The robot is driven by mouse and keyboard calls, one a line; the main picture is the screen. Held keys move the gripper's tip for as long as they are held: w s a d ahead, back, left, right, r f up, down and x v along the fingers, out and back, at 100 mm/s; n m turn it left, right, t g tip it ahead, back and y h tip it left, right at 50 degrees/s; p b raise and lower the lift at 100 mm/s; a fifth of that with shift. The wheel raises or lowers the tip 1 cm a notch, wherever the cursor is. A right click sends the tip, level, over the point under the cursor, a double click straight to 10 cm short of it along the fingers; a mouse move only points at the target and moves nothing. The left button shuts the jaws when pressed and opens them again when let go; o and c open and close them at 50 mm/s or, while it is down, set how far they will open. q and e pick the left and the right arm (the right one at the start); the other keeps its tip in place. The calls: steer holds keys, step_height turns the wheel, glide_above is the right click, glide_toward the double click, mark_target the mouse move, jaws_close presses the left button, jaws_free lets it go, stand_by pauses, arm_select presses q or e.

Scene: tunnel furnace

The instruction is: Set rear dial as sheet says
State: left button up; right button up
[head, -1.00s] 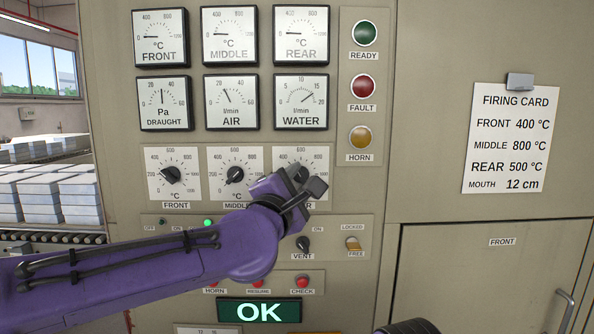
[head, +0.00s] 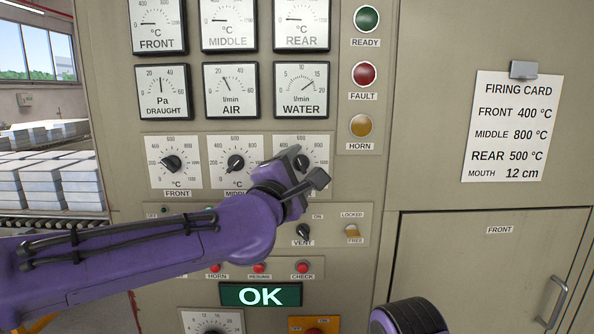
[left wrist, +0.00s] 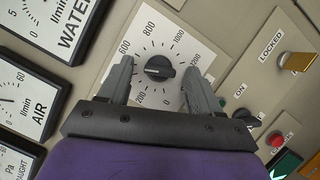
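The rear dial (head: 314,152) is a white scale plate with a black knob, the rightmost of three dials, and my left gripper partly covers it in the head view. In the left wrist view the knob (left wrist: 159,68) lies between my two open fingers, with a gap on each side. Its pale mark points left, near the hidden 400; the exact reading is unclear. My left gripper (head: 304,168) is open and holds nothing. The firing card (head: 510,128) reads FRONT 400 °C, MIDDLE 800 °C, REAR 500 °C, MOUTH 12 cm. My right gripper is not in view.
The front dial (head: 172,163) and middle dial (head: 236,162) are left of the rear dial. The vent knob (head: 303,231), locked/free switch (head: 352,230) and red buttons, including CHECK (head: 303,267), are below. A green OK display (head: 260,294) is lower. Gauges are above.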

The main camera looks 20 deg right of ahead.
arm_select(q)
steer(key=b+v, duration=0.4)
steer(key=v, duration=0.6)
steer(key=shift+s+b, duration=0.2)
steer(key=shift+b, duration=0.15)
steer(key=shift+a, duration=0.1)
